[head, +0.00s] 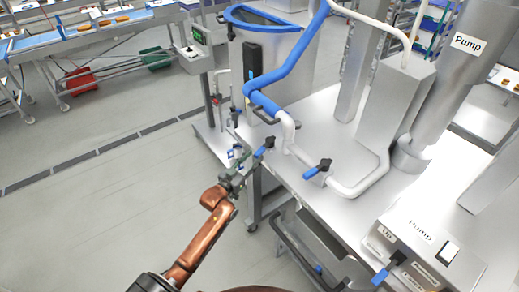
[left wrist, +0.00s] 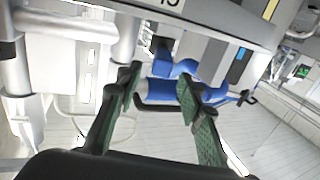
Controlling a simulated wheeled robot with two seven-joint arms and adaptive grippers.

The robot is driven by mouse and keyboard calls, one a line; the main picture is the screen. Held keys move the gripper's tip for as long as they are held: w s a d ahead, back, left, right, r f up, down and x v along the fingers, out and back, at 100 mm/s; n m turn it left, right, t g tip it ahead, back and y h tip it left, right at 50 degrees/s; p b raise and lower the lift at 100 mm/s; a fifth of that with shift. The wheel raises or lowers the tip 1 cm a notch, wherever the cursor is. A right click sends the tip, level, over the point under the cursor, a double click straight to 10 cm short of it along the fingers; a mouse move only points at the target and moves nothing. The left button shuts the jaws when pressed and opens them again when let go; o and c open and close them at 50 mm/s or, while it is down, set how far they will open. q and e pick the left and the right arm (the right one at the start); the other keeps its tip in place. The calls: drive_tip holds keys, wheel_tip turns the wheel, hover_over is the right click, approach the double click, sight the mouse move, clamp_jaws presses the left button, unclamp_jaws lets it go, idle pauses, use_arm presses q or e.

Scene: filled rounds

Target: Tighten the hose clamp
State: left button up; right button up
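A thick blue hose (head: 285,72) runs down to a white pipe (head: 287,128), with a wider blue sleeve (head: 263,104) at the joint. I cannot make out a separate clamp band there. My right gripper is not in view.
A second blue and black valve handle (head: 317,169) sits on the white pipe over the steel table (head: 300,200). A pump control box (head: 425,250) stands at the right front. A tank (head: 270,60) stands behind. Open floor (head: 110,190) lies to the left.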

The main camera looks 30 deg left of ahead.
sight(264, 147)
use_arm(q)
drive_tip(key=shift+w+d+p, duration=0.1)
drive_tip(key=shift+w+p, duration=0.3)
drive_tip(key=shift+w, duration=2.3)
drive_tip(key=shift+c, duration=0.5)
clamp_jaws()
